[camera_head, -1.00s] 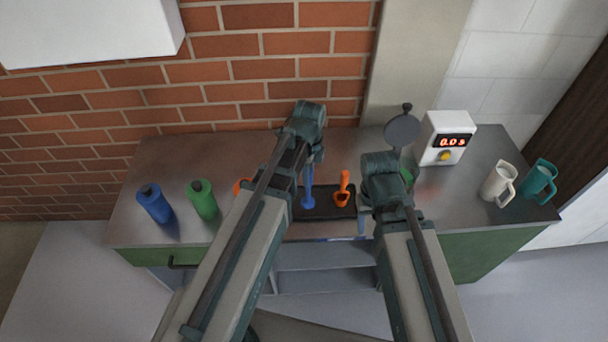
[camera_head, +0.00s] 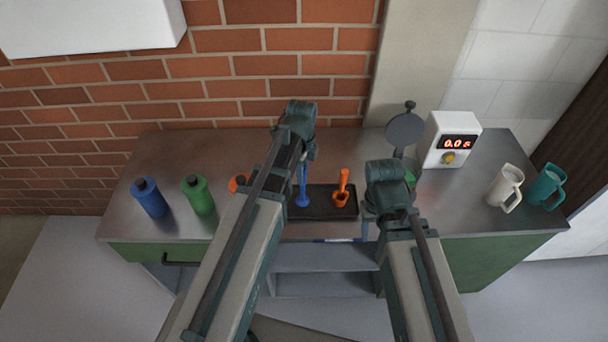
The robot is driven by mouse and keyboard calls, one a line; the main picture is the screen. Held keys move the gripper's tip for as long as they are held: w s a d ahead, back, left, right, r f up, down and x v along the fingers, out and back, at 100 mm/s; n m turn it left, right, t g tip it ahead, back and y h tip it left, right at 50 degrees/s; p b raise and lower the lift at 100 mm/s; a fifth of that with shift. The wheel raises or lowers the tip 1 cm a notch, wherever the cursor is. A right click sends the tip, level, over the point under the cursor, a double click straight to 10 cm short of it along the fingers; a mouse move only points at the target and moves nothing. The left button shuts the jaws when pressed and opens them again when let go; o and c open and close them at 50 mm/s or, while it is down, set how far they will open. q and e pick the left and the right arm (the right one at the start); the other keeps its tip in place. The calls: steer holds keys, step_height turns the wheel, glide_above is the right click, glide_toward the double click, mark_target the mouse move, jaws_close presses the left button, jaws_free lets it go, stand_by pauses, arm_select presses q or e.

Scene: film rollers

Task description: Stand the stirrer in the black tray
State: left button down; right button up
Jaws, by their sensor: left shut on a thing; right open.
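The black tray (camera_head: 322,213) lies on the metal bench top near its front edge, between my two arms. My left gripper (camera_head: 306,166) is over the left part of the tray, largely hidden by its own arm. It is shut on a blue stirrer (camera_head: 303,188), which hangs upright with its wider end down at the tray; I cannot tell whether it touches the tray floor. An orange tool (camera_head: 342,191) stands in the tray, right of the blue stirrer. My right gripper (camera_head: 402,177) is open and apart, right of the tray, its fingers mostly hidden.
Blue (camera_head: 149,198) and green (camera_head: 198,195) bottles stand at the left. A timer box (camera_head: 449,140) reading 0.0 stands at the back right. White (camera_head: 505,188) and teal (camera_head: 545,187) jugs stand at the right. An orange object (camera_head: 237,183) is partly hidden behind my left arm.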

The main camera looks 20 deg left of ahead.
arm_select(q)
steer(key=shift+d+f, duration=0.1)
steer(key=shift+f, duration=0.05)
steer(key=c, duration=0.6)
jaws_free()
steer(key=shift+c, duration=0.2)
steer(key=r+p, duration=1.2)
steer(key=shift+s+d+r, duration=0.15)
steer(key=shift+s+d, duration=0.1)
steer(key=s+d+n+y, duration=0.1)
steer(key=s+d+n, duration=0.9)
steer(key=s+n, duration=0.3)
steer(key=n, duration=0.2)
steer(key=shift+s+d+n, duration=0.25)
steer(key=shift+s+n, duration=0.05)
steer(key=shift+s, duration=0.1)
